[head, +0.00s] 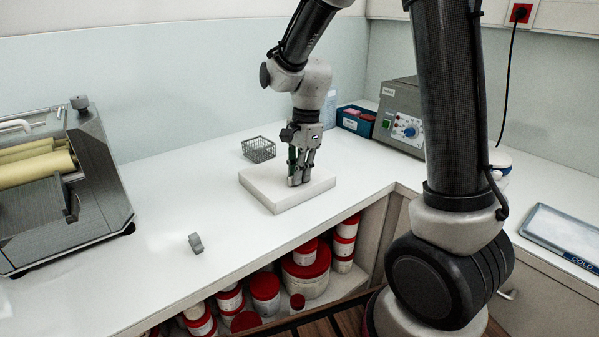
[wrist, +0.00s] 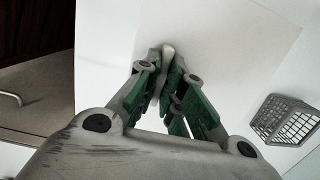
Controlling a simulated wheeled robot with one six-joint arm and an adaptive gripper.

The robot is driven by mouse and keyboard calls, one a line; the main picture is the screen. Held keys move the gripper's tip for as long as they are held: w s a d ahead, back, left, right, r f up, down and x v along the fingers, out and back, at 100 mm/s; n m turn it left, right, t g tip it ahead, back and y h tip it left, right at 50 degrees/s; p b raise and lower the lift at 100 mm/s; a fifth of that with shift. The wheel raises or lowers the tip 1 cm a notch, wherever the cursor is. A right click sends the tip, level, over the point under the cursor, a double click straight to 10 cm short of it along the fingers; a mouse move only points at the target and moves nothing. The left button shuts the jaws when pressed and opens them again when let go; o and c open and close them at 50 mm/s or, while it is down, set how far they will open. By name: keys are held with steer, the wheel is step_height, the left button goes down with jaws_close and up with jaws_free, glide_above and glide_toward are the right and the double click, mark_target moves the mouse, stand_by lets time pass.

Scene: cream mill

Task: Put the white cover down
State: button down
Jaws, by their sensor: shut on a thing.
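The white cover (head: 265,194) is a thick, square white slab near the counter's front edge, close to the inner corner. It looks level. I cannot tell whether it touches the counter or is held just above it. My gripper (head: 297,181) points down over its middle. In the wrist view the cover (wrist: 225,45) spreads out beneath the fingers. There my gripper (wrist: 166,75) is shut on a small pale grip that stands up from the cover. The fingers hide most of this grip.
A grey wire basket (head: 259,149) stands behind the cover. A small grey piece (head: 196,243) lies front left. A roller machine (head: 62,185) fills the left. A grey dial device (head: 402,119) and a blue box (head: 356,121) stand at the back. Red-lidded tubs (head: 306,268) sit below the counter (head: 165,200).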

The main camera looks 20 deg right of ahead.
steer(key=c, duration=1.5)
jaws_free()
steer(key=shift+c, duration=0.2)
step_height(320, 180, up, 12)
steer(key=d, duration=0.1)
steer(key=s+d+r+n+t, duration=0.1)
steer(key=s+d+n, duration=0.3)
steer(key=s, duration=0.3)
steer(key=s+d+r+n+t+h, duration=0.1)
steer(key=s+d+n+t, duration=0.1)
steer(key=s+d+n, duration=0.2)
steer(key=s+d+r+n+t, duration=0.1)
steer(key=s+d+n, duration=0.3)
steer(key=s, duration=0.6)
steer(key=shift+n+t, duration=0.4)
steer(key=shift+n, duration=0.8)
